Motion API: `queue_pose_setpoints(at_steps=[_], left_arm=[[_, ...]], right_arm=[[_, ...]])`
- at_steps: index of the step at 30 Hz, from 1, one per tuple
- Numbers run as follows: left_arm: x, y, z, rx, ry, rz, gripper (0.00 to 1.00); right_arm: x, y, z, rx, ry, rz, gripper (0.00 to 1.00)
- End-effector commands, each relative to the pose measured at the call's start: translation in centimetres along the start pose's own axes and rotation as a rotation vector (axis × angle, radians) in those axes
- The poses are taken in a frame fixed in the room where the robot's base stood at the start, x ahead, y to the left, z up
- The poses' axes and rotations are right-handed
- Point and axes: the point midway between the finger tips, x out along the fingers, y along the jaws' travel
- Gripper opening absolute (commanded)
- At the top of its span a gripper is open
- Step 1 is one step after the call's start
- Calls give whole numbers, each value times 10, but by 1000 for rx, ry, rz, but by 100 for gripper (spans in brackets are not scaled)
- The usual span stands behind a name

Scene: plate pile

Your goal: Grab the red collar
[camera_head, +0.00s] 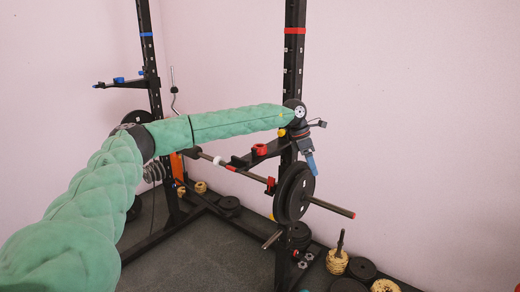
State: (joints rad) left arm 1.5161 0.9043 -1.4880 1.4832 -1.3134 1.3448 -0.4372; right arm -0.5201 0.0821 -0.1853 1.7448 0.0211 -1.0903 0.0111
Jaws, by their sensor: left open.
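A small red collar-like ring (260,149) sits on a black arm that juts from the rack upright. A second red piece (270,185) is on the barbell, just left of the black weight plates. I cannot tell from the picture alone which of the two is the red collar. My left gripper (312,171) points down with blue fingers, right of the upright and in front of the upper edge of the plates in this view. It is open, appears empty, and is to the right of both red pieces. My right gripper is not in view.
The black rack upright (293,75) stands close beside my left wrist. The barbell (335,208) reaches out to the right past the plates. Loose plates (362,268) lie along the floor at the lower right. Another upright (150,60) stands at the left.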

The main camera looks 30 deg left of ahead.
Motion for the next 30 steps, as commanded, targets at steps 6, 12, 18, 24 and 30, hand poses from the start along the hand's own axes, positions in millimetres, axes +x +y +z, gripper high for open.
queue_pose_setpoints(at_steps=[6,12,18,24,30], left_arm=[[-108,48,-73,-61,210,111,74],[-163,62,-116,-111,320,150,74],[-172,66,-129,-127,350,157,74],[-156,68,-135,-127,349,156,74],[-148,69,-139,-126,348,156,74]], right_arm=[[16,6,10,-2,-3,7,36],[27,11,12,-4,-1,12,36],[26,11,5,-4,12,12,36],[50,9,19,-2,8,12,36],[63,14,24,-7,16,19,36]])
